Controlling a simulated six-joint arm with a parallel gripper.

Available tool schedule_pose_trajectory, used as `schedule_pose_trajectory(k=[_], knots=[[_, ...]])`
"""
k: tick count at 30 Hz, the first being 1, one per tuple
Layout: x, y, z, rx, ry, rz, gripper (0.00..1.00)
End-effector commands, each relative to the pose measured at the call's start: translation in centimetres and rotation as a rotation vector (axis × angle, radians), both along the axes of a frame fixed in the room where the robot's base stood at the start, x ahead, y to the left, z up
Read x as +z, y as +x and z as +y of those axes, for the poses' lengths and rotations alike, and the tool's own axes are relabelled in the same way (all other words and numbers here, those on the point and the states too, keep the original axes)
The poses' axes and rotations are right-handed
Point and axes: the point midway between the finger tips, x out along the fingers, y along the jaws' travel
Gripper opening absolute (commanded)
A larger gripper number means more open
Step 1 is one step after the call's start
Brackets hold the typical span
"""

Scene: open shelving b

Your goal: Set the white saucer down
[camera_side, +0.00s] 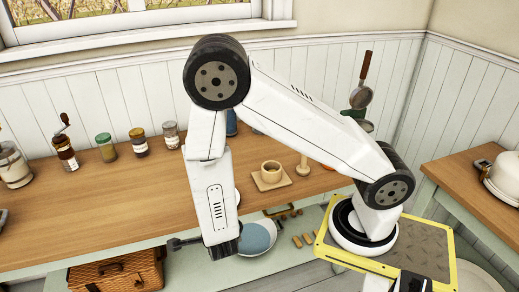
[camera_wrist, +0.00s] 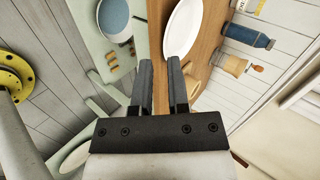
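The white saucer (camera_wrist: 183,28) lies at the front edge of the wooden counter in the wrist view, just beyond my fingertips. In the side view only a sliver of a white rim (camera_side: 238,196) shows behind my arm, probably the saucer. My gripper (camera_wrist: 159,62) is open, with a clear gap between its two fingers and nothing seen between them. The saucer's near end lies close to the right fingertip; I cannot tell whether they touch. In the side view my gripper hangs low in front of the counter, its fingers hard to make out.
A blue dish (camera_side: 257,237) and several small wooden pieces (camera_side: 302,240) are on the lower shelf. A cup on a square board (camera_side: 270,182) stands on the counter (camera_side: 120,205), with jars (camera_side: 138,143) along the back. A wicker basket (camera_side: 117,272) is below left.

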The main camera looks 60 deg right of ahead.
Motion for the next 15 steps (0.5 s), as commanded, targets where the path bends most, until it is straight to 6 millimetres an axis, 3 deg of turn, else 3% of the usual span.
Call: schedule_pose_trajectory(k=[7, 15], knots=[[3.1, 2.4, 1.7, 0.429, 0.031, 0.231, 0.2], [7.5, 1.8, 2.0, 0.995, -0.091, 0.441, 0.2]])
